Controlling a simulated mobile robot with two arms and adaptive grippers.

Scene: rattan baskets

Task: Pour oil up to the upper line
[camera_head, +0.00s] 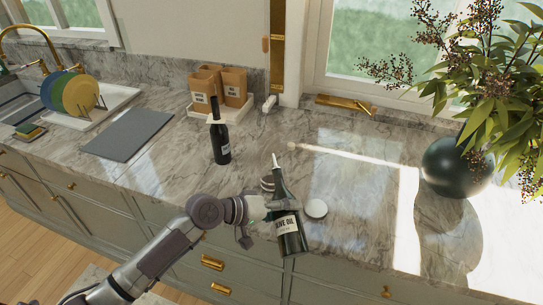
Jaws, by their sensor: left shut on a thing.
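A dark green olive oil bottle (289,236) with a white label and a pale spout is near the counter's front edge. My left gripper (283,206) is shut around it below its neck. The bottle leans slightly, with its top to the left; I cannot tell whether its base touches anything. A small jar-like thing (267,183) is just behind the gripper, partly hidden by the gripper and bottle. No upper line can be made out on it. A white round lid or dish (316,208) lies right of the bottle. My right gripper is not in view.
A second dark bottle (220,143) stands behind and left. Labelled brown containers (233,87) stand in a white tray by the wall. A grey mat (128,135) and a plate rack (85,97) are left. A dark vase (452,166) is right. The middle-right marble counter (365,185) is clear.

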